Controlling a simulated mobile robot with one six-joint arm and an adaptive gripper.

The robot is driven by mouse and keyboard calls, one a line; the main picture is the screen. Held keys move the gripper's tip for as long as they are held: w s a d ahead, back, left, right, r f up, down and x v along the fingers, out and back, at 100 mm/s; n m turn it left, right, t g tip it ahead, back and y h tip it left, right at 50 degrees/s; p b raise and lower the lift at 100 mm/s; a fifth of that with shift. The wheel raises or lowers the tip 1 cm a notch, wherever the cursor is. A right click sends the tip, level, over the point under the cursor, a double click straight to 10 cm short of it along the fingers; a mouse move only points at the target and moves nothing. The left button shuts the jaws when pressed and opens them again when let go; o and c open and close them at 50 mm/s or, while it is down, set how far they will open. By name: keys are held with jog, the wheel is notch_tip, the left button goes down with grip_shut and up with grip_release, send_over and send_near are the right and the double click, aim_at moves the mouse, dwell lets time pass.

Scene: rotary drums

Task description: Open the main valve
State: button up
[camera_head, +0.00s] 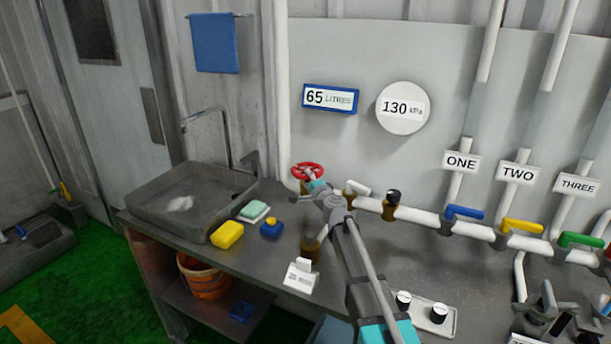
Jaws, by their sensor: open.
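A red handwheel (300,166) sits on a brass fitting at the left end of the white pipe, just right of the sink. It looks like the main valve, but no readable label shows beside it. My gripper (313,181) is at the end of my arm, which reaches up from the bottom of the view. It is at or right in front of the wheel's lower right side and hides part of it. Its fingers are small here, and I cannot tell whether they touch the rim.
Blue, yellow and green lever handles (522,226) sit right along the pipe, under signs ONE, TWO and THREE. A display (330,98) reads 65 LITRES; a round gauge (403,107) reads 130 kPa. A sink (150,200), sponges (227,235) and a white card (300,279) are left.

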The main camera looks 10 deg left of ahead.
aim_at(304, 174)
jog(key=shift+x, duration=2.1)
grip_shut()
